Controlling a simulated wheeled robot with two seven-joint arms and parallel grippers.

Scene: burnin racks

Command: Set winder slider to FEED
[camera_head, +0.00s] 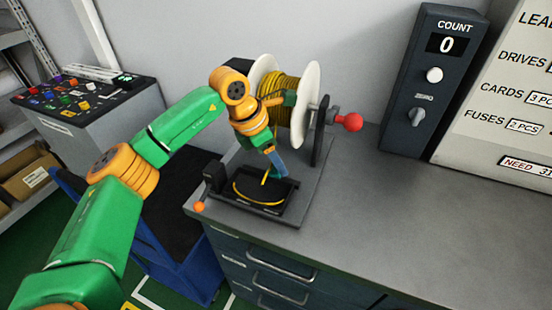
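The winder stands on the grey bench, with a spool of yellow cable (279,88) between white flanges (306,103). A red ball knob (349,122) sticks out at its right. In front is a low black tray (268,209) with a loop of yellow cable (246,195). A black block (214,175) and a small orange knob (199,206) are at its left end. I cannot make out a FEED mark or tell which part is the slider. My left gripper (277,164) points down over the tray's back; its finger opening is unclear. My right gripper is out of view.
A dark COUNT box (431,80) reading 0 and a white sign board (499,104) stand at the bench's back right. The bench top (420,215) right of the winder is clear. A button console (84,101) and a blue cart (180,262) are at left.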

